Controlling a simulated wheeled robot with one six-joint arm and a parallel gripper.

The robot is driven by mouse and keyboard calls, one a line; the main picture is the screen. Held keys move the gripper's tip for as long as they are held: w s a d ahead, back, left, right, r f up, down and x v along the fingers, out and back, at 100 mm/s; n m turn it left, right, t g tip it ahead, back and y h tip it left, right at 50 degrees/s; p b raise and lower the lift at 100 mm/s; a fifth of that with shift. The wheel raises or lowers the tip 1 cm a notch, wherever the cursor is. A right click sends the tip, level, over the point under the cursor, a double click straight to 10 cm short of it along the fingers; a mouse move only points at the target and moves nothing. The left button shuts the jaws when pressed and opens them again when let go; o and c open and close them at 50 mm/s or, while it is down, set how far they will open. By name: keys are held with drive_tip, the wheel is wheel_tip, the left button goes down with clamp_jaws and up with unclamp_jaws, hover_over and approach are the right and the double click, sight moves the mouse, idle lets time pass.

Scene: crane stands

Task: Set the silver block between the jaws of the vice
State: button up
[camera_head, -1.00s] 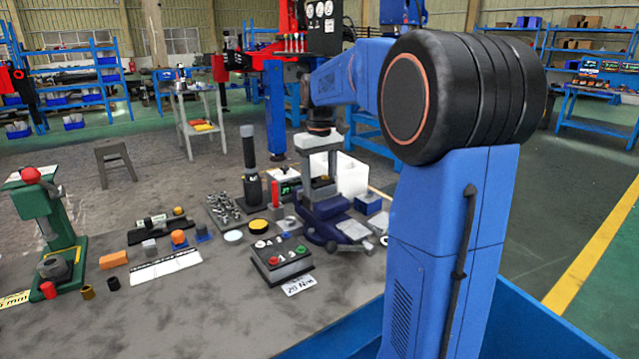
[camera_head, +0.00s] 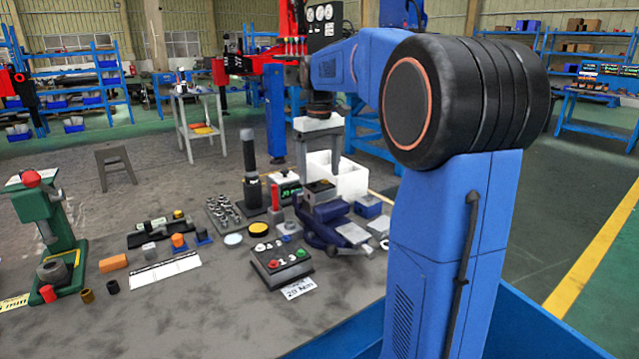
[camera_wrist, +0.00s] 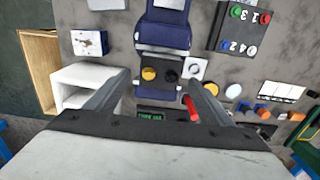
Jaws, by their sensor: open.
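The blue vice (camera_head: 324,232) stands on the table, and its body shows at the top of the wrist view (camera_wrist: 163,35). A grey block (camera_head: 319,192), which looks like the silver block, sits at the vice's jaws. In the wrist view its dark top (camera_wrist: 160,84) seems to carry a yellow and a black round spot. How deep it sits between the jaws I cannot tell. My gripper (camera_head: 317,172) is above it, pointing down. Its fingers are spread and empty in the wrist view (camera_wrist: 157,82), one to each side of the block.
A button box (camera_head: 280,262) stands in front of the vice. A white bin (camera_head: 345,176) is behind it and a small blue box (camera_head: 368,206) to its right. A red cylinder (camera_wrist: 192,108) is close to one finger. A small grey cube (camera_head: 149,250) lies far left.

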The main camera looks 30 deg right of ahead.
sight(320, 185)
wheel_tip(320, 185, up, 7)
idle(0.3)
drive_tip(key=shift+f, duration=0.1)
idle(0.4)
